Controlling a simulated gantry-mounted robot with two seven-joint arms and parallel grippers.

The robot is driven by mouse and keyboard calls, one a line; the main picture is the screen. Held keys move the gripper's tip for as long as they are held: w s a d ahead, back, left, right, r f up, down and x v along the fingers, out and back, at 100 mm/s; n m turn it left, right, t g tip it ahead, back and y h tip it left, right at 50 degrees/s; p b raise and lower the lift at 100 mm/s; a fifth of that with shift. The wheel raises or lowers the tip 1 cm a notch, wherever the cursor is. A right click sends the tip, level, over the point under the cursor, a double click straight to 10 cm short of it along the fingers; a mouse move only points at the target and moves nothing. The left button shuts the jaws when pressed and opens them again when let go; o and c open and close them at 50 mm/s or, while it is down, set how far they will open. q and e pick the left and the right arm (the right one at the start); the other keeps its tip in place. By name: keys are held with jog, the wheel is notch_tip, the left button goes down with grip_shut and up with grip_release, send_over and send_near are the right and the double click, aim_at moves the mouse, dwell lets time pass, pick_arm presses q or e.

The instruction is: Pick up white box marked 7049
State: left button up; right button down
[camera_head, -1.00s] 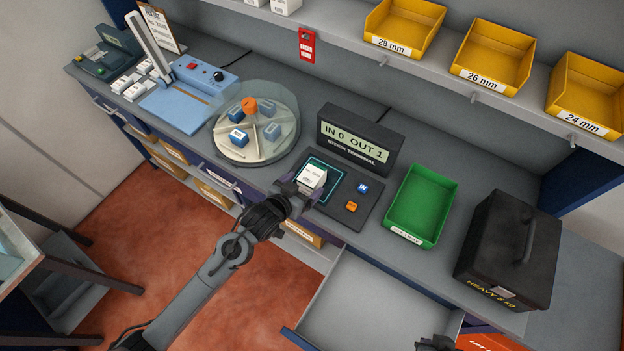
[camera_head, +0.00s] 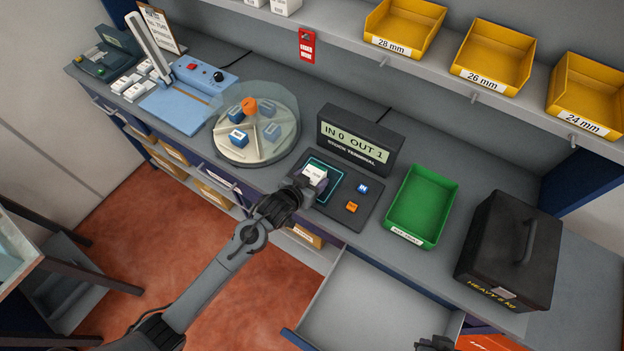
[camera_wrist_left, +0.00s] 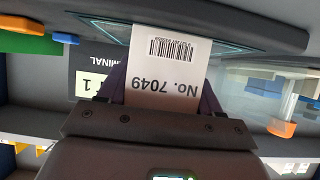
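The white box marked "No. 7049" (camera_head: 314,173) is at the dark pad of the stock terminal, within its lit teal outline. In the left wrist view the box (camera_wrist_left: 168,72) fills the space between the fingers, its printed label and barcode upside down. My left gripper (camera_head: 311,182) has a finger on either side of the box. No clear gap shows between fingers and box, but I cannot tell whether they press on it. The underside of the box is hidden. My right gripper (camera_head: 436,342) is only a dark piece at the bottom edge, its fingers unclear.
The stock terminal (camera_head: 358,140) reads "IN 0 OUT 1". Blue (camera_head: 362,188) and orange (camera_head: 351,207) buttons lie right of the box. A green tray (camera_head: 447,205), a black heavy case (camera_head: 512,243), and an open drawer (camera_head: 372,305) are nearby. A round carousel (camera_head: 254,150) stands left.

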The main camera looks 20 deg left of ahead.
pick_arm(q)
jog(key=c, duration=0.7)
jog(key=shift+r, duration=0.2)
jog(key=shift+c, duration=0.2)
